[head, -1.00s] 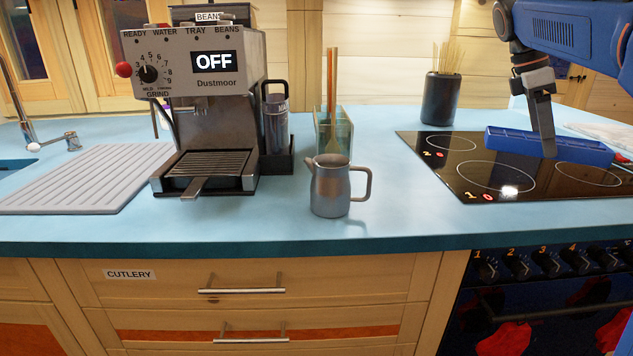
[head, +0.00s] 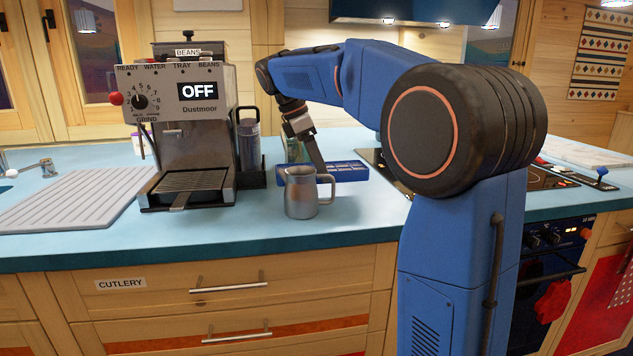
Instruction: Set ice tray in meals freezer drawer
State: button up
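The blue ice tray (head: 350,171) is a long, shallow tray with compartments, in the middle of the head view behind the metal milk jug. My gripper (head: 319,168) points down at its near side and is shut on it. The fingertips are partly hidden against the tray, and the jug covers part of its left end. I cannot tell how far the tray is above the counter. No freezer drawer is in view.
The metal jug (head: 303,193) stands close in front of the tray. A coffee machine (head: 190,130) and a grooved drainer board (head: 75,200) are to the left. The hob (head: 540,178) is partly hidden by my arm. A drawer labelled CUTLERY (head: 160,290) is below the counter.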

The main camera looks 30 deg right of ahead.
aim_at(320, 180)
jog(key=shift+f, duration=2.05)
jog(key=shift+f, duration=0.1)
jog(key=o, duration=1.4)
jog(key=shift+d, duration=0.1)
